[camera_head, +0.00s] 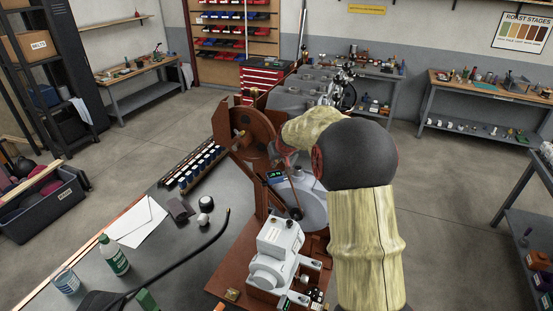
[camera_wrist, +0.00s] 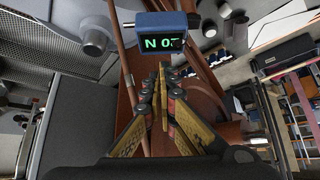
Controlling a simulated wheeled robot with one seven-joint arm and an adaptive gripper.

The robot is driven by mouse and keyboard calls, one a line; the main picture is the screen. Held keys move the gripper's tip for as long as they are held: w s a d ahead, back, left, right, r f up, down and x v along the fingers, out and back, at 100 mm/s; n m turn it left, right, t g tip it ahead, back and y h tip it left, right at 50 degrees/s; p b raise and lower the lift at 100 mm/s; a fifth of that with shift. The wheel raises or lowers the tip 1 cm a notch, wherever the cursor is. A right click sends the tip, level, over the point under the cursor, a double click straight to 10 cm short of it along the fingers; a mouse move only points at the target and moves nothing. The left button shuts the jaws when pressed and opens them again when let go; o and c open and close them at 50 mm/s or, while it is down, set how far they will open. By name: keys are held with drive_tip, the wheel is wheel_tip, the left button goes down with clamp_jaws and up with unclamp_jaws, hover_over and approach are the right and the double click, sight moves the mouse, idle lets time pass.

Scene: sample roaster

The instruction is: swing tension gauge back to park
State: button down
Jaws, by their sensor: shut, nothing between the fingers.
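The tension gauge is a small blue box (camera_wrist: 160,40) with a dark screen and green characters starting "N 0"; the last one is hard to read. It sits just beyond my fingertips in the wrist view, and whether they touch it is unclear. In the head view the gauge (camera_head: 276,175) shows by the brown machine, below my gripper (camera_head: 277,156). My gripper, also in the wrist view (camera_wrist: 160,70), is shut and empty, its fingers meeting in front of a brown arm or belt. My own forearm hides part of the machine. I cannot make out the park position.
The brown machine has a large wheel (camera_head: 252,132) and a grey-white motor unit (camera_head: 275,255) at its front. Floor right of my arm is clear.

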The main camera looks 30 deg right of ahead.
drive_tip(key=x, duration=0.3)
drive_tip(key=shift+w+f, duration=0.2)
drive_tip(key=shift+f, duration=0.05)
drive_tip(key=shift+s+d+m, duration=0.1)
drive_tip(key=shift+m, duration=0.2)
idle(0.3)
